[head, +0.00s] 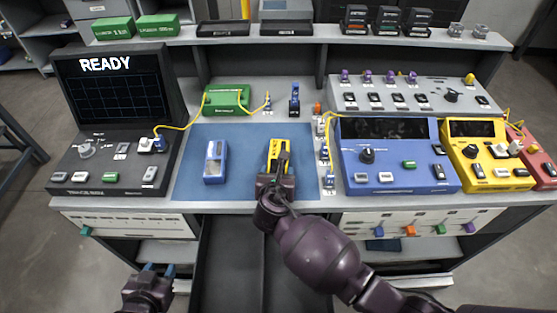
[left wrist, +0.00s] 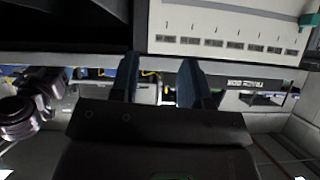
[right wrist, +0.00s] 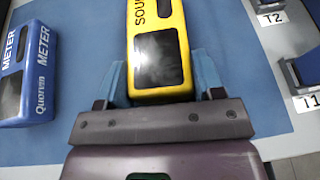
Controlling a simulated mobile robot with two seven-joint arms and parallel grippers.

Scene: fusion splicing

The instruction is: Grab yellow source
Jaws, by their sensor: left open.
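The yellow source (head: 277,153) lies on the blue mat (head: 233,187), below my right gripper (head: 277,172) in the head view. In the right wrist view the source (right wrist: 158,45) lies between the two blue fingers of my right gripper (right wrist: 162,78), one on each side. The fingers are very close to its sides; I cannot tell whether they press on it. My left gripper (head: 158,270) is open and empty, low in front of the bench; its fingers also show in the left wrist view (left wrist: 158,80).
A blue meter (head: 215,161) lies on the mat to the left of the source. A black READY console (head: 115,125) stands at the left, a large blue device (head: 393,155) at the right. Yellow cables run near the green box (head: 227,98). An open drawer (head: 228,265) is below.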

